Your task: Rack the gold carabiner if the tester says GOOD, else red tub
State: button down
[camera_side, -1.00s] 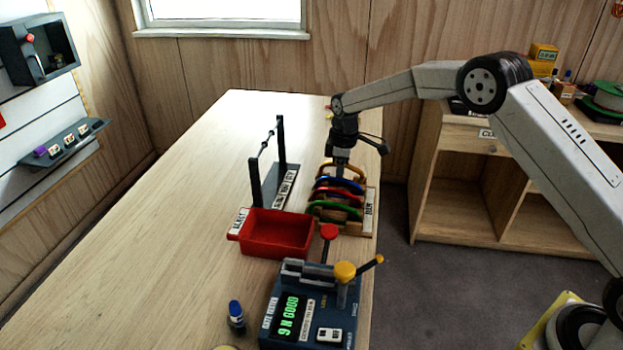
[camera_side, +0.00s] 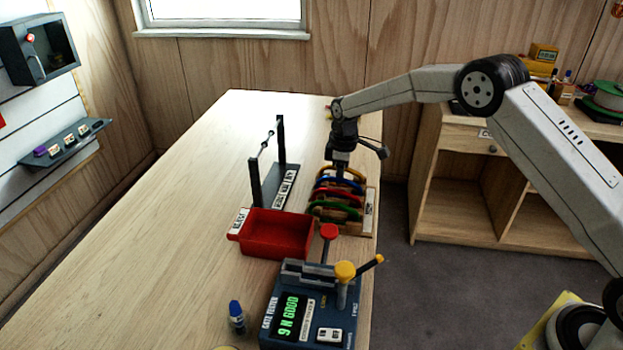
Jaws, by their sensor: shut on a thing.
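My gripper (camera_side: 340,174) points down at the back of a wooden holder (camera_side: 368,212) near the table's right edge. It is shut on the gold carabiner (camera_side: 356,174), the rearmost of the row, which shows only in part behind the fingers. Blue (camera_side: 353,185), red (camera_side: 335,194) and green (camera_side: 335,207) carabiners stand in front of it. The gate tester (camera_side: 315,318) at the front shows "9 N GOOD" in green on its display (camera_side: 289,315). The red tub (camera_side: 277,232) stands empty between the tester and the rack (camera_side: 256,184), a bar between two dark posts.
A small blue-capped bottle (camera_side: 236,315) stands left of the tester. The table's left side is clear.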

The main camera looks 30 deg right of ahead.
jog(key=shift+f, duration=0.1)
jog(key=c, duration=0.6)
grip_release()
jog(key=shift+s+d+r, duration=0.1)
jog(key=shift+d+r, duration=0.05)
jog(key=shift+r, duration=3.7)
jog(key=shift+r, duration=0.1)
